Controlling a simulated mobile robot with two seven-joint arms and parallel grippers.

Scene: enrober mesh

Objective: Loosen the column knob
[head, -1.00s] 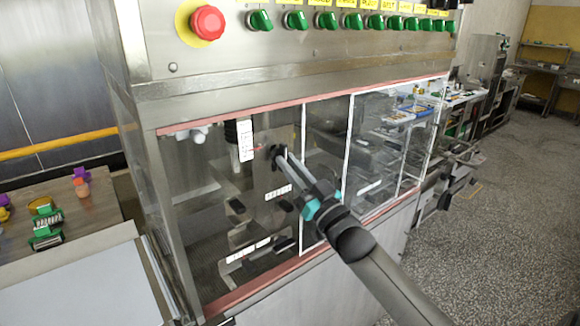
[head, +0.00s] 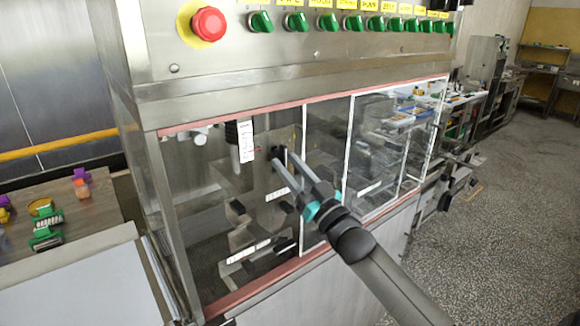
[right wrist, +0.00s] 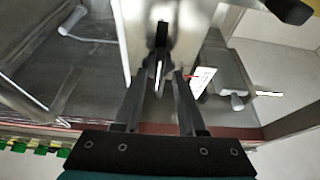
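The column knob (head: 278,150) is a small black knob on the grey metal column (head: 262,178) inside the machine's front opening. In the right wrist view a dark knob (right wrist: 161,36) sits on the pale column, ahead of and roughly midway between my fingers. My right gripper (head: 282,159) reaches in from the lower right with its fingertips close to the knob. It also shows in the right wrist view (right wrist: 160,88), with its two fingers apart. I cannot tell whether a finger touches the knob. My left gripper is not in view.
The machine's pink lower sill (head: 258,288) and white-edged clear panels (head: 375,150) border the opening near my right arm. A red emergency button (head: 208,23) and green switches are above. Green and purple items lie on the wooden table (head: 85,213) at left.

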